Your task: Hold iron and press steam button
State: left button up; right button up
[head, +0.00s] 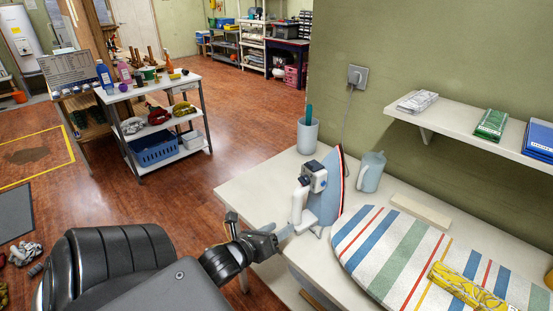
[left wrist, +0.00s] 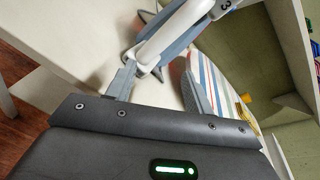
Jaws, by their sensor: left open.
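The iron (head: 327,190) stands upright on its heel on the white table, its blue body and red-edged soleplate facing right and its white handle on the left. My left gripper (head: 286,234) is at the lower left of the handle, open. In the left wrist view my left gripper (left wrist: 158,70) has its two fingers apart, with the iron's white and grey handle (left wrist: 176,32) just beyond and between the tips; I cannot tell whether they touch. My right gripper is not in view.
A striped ironing board (head: 397,250) lies right of the iron, with a yellow patterned cloth (head: 470,288) on it. A grey cup (head: 308,134) and a blue-grey jug (head: 370,171) stand behind. A wall shelf (head: 460,130) juts out at right. The table's left front corner (head: 235,190) is bare.

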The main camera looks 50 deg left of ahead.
aim_at(303, 192)
pick_arm(q)
notch_tip(303, 192, up, 5)
jog(key=w+a+m+t, duration=0.1)
jog(key=a+m+t, duration=0.15)
jog(key=m, duration=0.45)
jog(key=w, duration=0.3)
jog(key=w+p, duration=0.1)
jog(key=w, duration=0.3)
jog(key=w+p, duration=0.1)
jog(key=w, duration=0.3)
jog(key=shift+d, duration=0.3)
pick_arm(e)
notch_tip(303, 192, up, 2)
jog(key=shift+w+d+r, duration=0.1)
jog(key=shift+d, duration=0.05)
pick_arm(q)
jog(key=shift+c, duration=0.2)
grip_shut()
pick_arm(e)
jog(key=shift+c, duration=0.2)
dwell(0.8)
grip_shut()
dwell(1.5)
